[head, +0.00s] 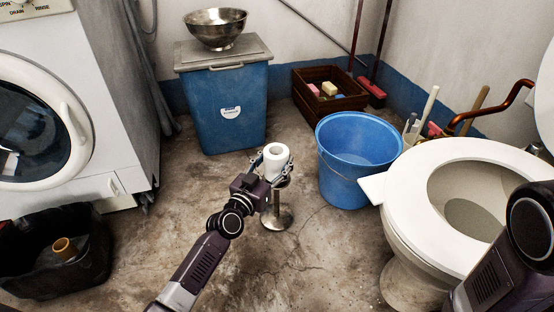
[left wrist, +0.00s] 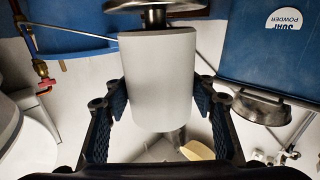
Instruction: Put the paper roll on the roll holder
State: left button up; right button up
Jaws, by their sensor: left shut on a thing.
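The white paper roll (head: 277,166) is upright in my left gripper (head: 272,163), above the middle of the floor. In the left wrist view, which looks upside down, the roll (left wrist: 160,80) sits between the two dark fingers (left wrist: 157,105). The metal roll holder (head: 277,219) stands on the floor under the roll, with a round base and a short post. A metal disc of the holder (left wrist: 155,6) shows close to the roll's lower end in the wrist view. I cannot tell whether the post is inside the roll. My right gripper is not in view.
A blue bucket (head: 345,165) stands just right of the holder, with a toilet (head: 412,215) beyond it. A blue bin (head: 228,115) with a metal bowl (head: 215,32) is behind. A washing machine (head: 60,100) and black tub (head: 50,270) are left. Floor around the holder is clear.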

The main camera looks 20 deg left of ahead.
pick_arm(q)
jog(key=shift+f, duration=0.2)
jog(key=o, duration=1.3)
